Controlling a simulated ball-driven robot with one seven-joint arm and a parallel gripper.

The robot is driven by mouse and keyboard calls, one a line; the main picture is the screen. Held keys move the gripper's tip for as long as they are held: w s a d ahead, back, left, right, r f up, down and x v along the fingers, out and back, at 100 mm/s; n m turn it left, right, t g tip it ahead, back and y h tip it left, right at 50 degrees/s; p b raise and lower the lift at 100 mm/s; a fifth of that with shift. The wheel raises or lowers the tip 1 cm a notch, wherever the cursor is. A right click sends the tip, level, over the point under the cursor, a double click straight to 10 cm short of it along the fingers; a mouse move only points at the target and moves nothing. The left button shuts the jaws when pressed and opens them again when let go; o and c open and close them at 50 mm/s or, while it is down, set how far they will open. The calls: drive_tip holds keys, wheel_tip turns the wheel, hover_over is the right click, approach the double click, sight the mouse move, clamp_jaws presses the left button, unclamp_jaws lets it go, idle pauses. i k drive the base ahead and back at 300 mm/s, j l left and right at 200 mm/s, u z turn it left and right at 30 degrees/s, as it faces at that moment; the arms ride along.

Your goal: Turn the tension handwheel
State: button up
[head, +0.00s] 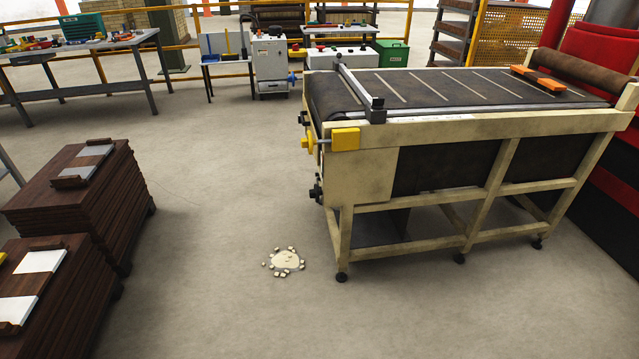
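A conveyor table with a dark belt and a cream frame (361,190) stands at the centre right. At its near left end is a yellow block (346,139), with a small yellow wheel-like part (308,142) just left of it, seen nearly edge-on. Dark knob-like parts show on the same end, one above at the frame corner (303,118) and one lower down (316,191). I cannot tell for certain which of these is the tension handwheel. My gripper is not in view.
Stacks of dark boards (85,190) stand at the left. A pale spill with crumbs (286,260) lies on the floor before the conveyor. A workbench (85,45) and a grey cabinet (269,62) stand behind. The floor between stacks and conveyor is otherwise clear.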

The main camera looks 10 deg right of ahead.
sight(314, 193)
drive_tip(key=i+j, duration=0.1)
drive_tip(key=i, duration=0.15)
drive_tip(key=i+j, duration=0.1)
drive_tip(key=i, duration=0.2)
drive_tip(key=i+j+u, duration=0.65)
drive_tip(key=i+u, duration=0.35)
drive_tip(key=i+j+z, duration=0.2)
drive_tip(key=i, duration=0.25)
drive_tip(key=i+z, duration=0.2)
drive_tip(key=i, duration=0.25)
drive_tip(key=i+j+z, duration=0.25)
drive_tip(key=i+z, duration=0.15)
drive_tip(key=i+j+z, duration=0.3)
drive_tip(key=z, duration=0.15)
